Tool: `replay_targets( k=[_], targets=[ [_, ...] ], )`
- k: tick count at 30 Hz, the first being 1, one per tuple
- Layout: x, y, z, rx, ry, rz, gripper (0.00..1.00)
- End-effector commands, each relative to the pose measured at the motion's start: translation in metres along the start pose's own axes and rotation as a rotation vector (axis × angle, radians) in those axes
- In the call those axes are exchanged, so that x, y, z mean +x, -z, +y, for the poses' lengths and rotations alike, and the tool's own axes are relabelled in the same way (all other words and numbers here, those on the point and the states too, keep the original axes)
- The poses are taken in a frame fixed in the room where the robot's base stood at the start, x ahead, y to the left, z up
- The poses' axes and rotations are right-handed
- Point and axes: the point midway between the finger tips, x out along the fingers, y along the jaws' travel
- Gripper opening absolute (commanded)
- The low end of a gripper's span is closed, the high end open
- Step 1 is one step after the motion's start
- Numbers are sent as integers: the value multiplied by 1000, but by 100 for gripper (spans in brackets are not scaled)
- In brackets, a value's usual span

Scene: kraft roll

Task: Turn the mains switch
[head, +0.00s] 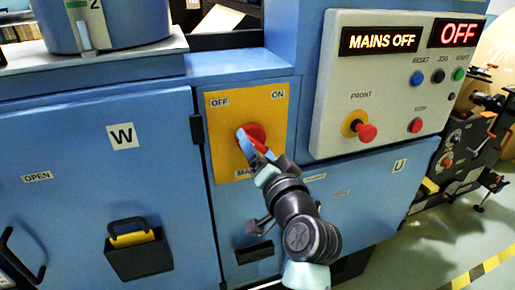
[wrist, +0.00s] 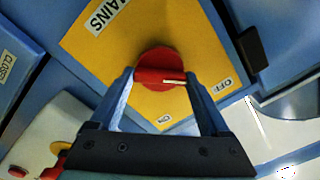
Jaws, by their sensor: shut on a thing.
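The mains switch is a round red knob (head: 257,131) with a raised bar handle, on a yellow plate (head: 225,165). The plate has an OFF label (head: 219,102) at upper left and an ON label (head: 278,95) at upper right. In the wrist view the knob (wrist: 158,58) sits between my fingers, and its white mark points towards the OFF label (wrist: 222,88). My gripper (wrist: 158,78) is shut on the handle, a finger at each end. In the head view my gripper (head: 253,142) partly covers the knob. The lit display (head: 380,41) reads MAINS OFF.
A pale control panel (head: 345,115) to the right carries a red knob on a yellow collar (head: 366,131) and several push buttons. A blue door (head: 75,185) with a black-and-yellow handle (head: 137,245) is to the left. Open floor (head: 420,265) shows at lower right.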

Motion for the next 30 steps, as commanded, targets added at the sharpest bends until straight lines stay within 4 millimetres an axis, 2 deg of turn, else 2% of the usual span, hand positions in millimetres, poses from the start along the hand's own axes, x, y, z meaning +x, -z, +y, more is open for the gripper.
replay_targets(
  k=[5, 6, 9, 16, 20, 23, 30],
  targets=[
    [0, -1, 0, -6, -2, -3, 24],
    [0, -1, 0, -6, -2, -3, 84],
    [0, -1, 0, -5, -2, -2, 100],
    [0, 0, 0, -3, -1, -1, 100],
    [-8, 0, 1, -3, -2, 1, 100],
    [-21, 0, 1, -2, -3, 2, 100],
    [-72, 0, 2, -4, -5, 1, 100]
  ],
)
